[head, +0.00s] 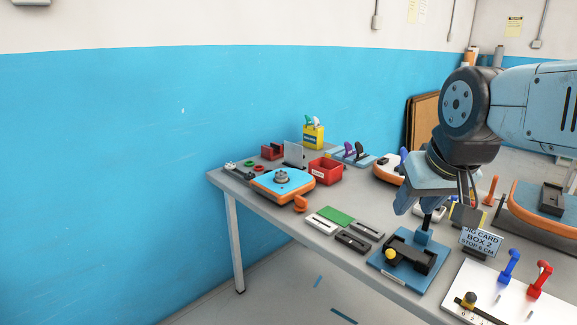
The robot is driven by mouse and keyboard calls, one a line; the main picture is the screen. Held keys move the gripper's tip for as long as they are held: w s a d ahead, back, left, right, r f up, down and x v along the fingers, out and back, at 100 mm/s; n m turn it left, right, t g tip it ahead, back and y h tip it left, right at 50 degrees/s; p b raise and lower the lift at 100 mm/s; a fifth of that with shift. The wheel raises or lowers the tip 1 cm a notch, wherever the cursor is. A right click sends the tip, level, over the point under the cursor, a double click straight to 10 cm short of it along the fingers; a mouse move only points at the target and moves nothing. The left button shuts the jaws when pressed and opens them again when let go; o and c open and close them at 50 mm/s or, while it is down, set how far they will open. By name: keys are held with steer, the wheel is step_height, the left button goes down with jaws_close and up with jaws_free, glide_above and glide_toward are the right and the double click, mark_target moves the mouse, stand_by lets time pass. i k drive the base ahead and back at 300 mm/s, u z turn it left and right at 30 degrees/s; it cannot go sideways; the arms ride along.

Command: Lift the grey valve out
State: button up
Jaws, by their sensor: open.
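A round grey valve (281,175) sits on the blue top of a small orange-edged inflatable board (268,189), on the left part of the table. Whether it is seated in a hole is too small to tell. My gripper (421,212) is open and points down over the right part of the table, well to the right of the valve. Below the gripper is a blue jig (383,267) with a black cradle and a yellow knob. I see nothing held between the fingers, though the jig's upright part overlaps them in this view.
A red bin (325,170), a yellow container (313,137) with tools and a grey upright plate (294,154) stand behind the board. Flat trays (353,241) lie between board and jig. A sign (481,242) and a white lever panel (505,293) are at right.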

mark_target(280, 174)
steer(key=u, duration=0.2)
steer(key=i, duration=1.05)
steer(key=u, duration=1.35)
steer(key=i, duration=0.5)
steer(key=u, duration=0.05)
